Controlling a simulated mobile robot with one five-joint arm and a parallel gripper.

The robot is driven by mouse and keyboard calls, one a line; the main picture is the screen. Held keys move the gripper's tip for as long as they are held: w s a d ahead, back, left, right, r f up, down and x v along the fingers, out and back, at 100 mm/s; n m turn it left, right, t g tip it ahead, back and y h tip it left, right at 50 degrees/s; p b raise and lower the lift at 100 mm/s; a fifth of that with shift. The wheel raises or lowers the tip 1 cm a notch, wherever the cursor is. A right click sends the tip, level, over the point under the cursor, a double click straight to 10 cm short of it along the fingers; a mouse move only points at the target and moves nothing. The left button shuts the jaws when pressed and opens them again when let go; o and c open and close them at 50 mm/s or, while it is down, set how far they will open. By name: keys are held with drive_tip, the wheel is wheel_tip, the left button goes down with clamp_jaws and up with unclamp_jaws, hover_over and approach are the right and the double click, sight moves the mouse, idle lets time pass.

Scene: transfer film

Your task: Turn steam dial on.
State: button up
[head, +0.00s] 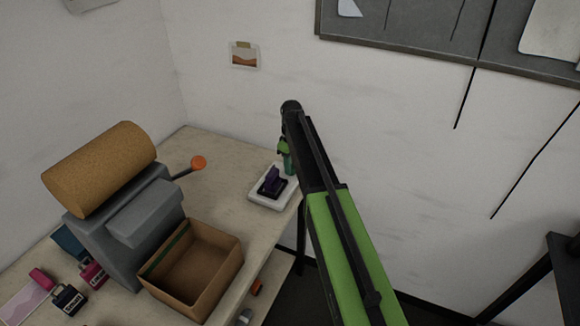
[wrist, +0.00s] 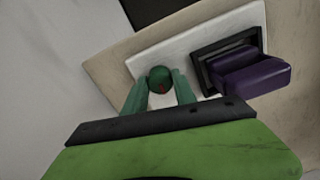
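A round dark green knob (wrist: 160,79) with a small red mark stands on a white panel (wrist: 140,62) in the wrist view. In the head view, the white panel (head: 260,201) lies at the far right edge of the table, with the knob hidden behind my gripper. My gripper (wrist: 160,82) has its two teal fingers apart, one on each side of the knob. I cannot tell whether they press on it. In the head view my gripper (head: 289,165) reaches down at the panel's right side. A purple lever (wrist: 252,78) in a black frame sits beside the knob; it also shows in the head view (head: 271,179).
A grey machine (head: 110,240) with a cork-coloured cylinder and an orange-tipped lever (head: 198,163) stands left on the table. An open brown box (head: 225,270) is in front of it. Small pink and dark padlock-like items lie at lower left. Bare table lies between machine and panel.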

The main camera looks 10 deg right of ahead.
clamp_jaws()
drive_tip(key=shift+a, duration=0.1)
